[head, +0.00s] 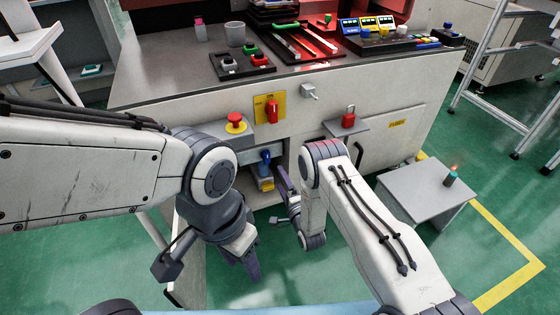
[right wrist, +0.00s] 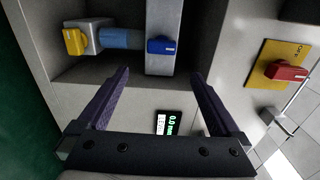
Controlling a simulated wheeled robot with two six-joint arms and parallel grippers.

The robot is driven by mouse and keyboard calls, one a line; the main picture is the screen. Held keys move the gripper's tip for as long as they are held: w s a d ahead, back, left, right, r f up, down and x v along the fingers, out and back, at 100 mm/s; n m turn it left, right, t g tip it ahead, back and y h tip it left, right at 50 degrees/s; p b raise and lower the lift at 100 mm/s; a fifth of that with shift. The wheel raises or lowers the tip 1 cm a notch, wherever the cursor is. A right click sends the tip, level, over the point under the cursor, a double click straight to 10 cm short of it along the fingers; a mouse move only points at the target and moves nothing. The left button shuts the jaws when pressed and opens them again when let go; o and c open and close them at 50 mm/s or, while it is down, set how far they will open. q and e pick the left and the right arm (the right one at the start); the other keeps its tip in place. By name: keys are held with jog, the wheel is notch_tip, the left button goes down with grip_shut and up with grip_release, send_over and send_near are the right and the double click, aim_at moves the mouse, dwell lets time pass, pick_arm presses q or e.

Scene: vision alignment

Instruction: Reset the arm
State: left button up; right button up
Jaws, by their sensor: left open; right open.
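My left arm comes in from the left in the head view, and its gripper (head: 247,262) hangs low in front of the cabinet, pointing down, open and with nothing seen in it. My right gripper (head: 281,190) is in front of the cabinet's open bay. In the right wrist view its jaws (right wrist: 160,82) are spread wide and empty. A blue handle (right wrist: 161,46) on a grey post shows beyond them, with a blue and grey cylinder and a yellow end piece (right wrist: 75,41) to its left. The blue handle also shows in the head view (head: 265,157).
A small display (right wrist: 168,122) lies below the bay. A low grey table (head: 415,185) stands right. Green floor is open between.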

jog(key=shift+w+r, duration=0.1)
jog(key=w+d+r+n+g+h, duration=0.3)
jog(key=d+r+n+g, duration=0.15)
jog(key=r, duration=0.35)
jog(key=s+d+r+n+g+h, duration=0.1)
jog(key=s+d+r+n+g, duration=0.25)
jog(key=s, duration=0.35)
jog(key=s+d+r+n+g+h, duration=0.1)
jog(key=s+d+r+n+g, duration=0.3)
jog(key=s, duration=0.4)
jog(key=s+d+r+n+g, duration=0.1)
jog(key=s+r+n+g, duration=0.3)
jog(key=s, duration=1)
jog(key=s+a+r+n+g+p, duration=0.1)
jog(key=s+a+r+n, duration=0.25)
jog(key=s+a, duration=0.35)
jog(key=s+a+r+n+p, duration=0.1)
jog(key=s+a+r+n, duration=0.2)
jog(key=s+a+r, duration=0.3)
notch_tip(320, 180, up, 36)
jog(key=p, duration=3.7)
jog(key=shift+s+d+r+m+p, duration=0.15)
jog(key=shift+s+r+m+p, duration=0.05)
jog(key=shift+m+p, duration=0.15)
